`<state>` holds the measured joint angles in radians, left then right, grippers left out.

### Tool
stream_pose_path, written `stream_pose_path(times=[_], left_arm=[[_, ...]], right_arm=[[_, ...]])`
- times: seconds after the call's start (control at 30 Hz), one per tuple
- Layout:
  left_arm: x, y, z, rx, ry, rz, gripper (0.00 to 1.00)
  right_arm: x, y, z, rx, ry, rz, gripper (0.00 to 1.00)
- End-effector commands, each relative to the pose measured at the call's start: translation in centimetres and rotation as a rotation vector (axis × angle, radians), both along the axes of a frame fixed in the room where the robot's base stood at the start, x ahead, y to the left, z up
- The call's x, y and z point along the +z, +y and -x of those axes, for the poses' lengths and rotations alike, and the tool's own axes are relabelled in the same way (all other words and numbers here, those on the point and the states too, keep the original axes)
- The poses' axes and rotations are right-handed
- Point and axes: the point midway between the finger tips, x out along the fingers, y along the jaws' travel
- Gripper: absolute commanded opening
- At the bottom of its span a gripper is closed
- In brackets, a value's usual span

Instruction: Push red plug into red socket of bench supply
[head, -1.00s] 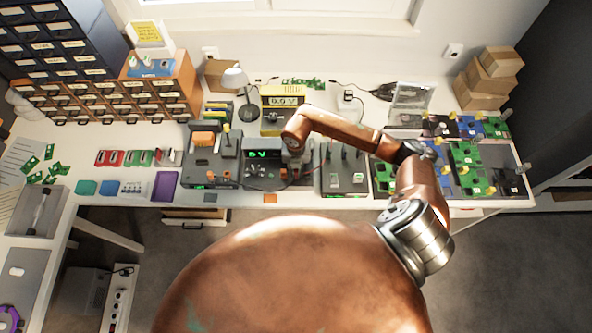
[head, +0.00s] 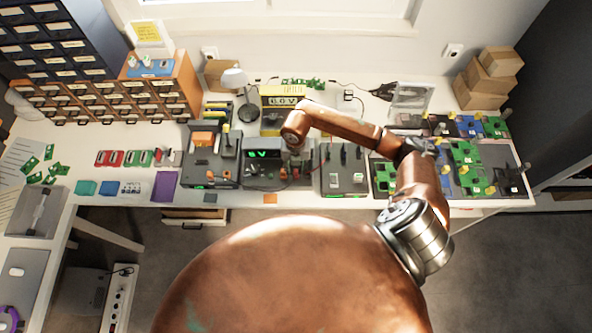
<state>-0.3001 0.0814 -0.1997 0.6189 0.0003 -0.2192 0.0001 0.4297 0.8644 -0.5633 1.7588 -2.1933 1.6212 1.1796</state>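The bench supply (head: 262,154) is a dark grey box with a lit green display, in the middle of the bench in the head view. Small red-orange parts (head: 284,174) show low on its front, near the right end; I cannot tell plug from socket there. My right arm reaches in from the right, and my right gripper (head: 296,163) points down at the supply's right end. The gripper is small, dark and partly hidden under its own wrist, so its fingers and anything between them are unclear. My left gripper is not in view.
A yellow meter (head: 283,97) stands behind the supply. Grey fixture boxes stand left (head: 211,160) and right (head: 344,170) of it. Green circuit boards (head: 466,168) lie on the right. A purple tile (head: 164,186) lies on the left, and the bench's front edge is mostly clear.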

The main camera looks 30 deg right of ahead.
Motion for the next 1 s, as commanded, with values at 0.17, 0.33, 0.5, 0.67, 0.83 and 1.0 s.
stream_pose_path(times=[0.17, 0.33, 0.5, 0.67, 0.83, 1.0], left_arm=[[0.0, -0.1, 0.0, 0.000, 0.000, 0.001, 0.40], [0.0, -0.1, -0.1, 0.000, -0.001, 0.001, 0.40], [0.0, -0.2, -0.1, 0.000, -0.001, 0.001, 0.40], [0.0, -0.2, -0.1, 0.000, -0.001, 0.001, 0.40], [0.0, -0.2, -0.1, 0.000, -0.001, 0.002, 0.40], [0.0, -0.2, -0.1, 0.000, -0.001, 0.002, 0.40]], right_arm=[[3.9, -0.1, -0.1, 0.002, -0.005, 0.002, 0.33], [7.2, -0.1, -0.1, 0.001, -0.003, 0.002, 0.33], [9.2, -0.1, -0.1, -0.001, -0.003, 0.002, 0.33], [9.9, -0.1, 0.0, 0.000, 0.000, 0.001, 0.33], [9.9, -0.1, 0.0, -0.001, 0.000, 0.001, 0.33], [9.9, -0.1, 0.0, -0.001, 0.000, 0.001, 0.33]])
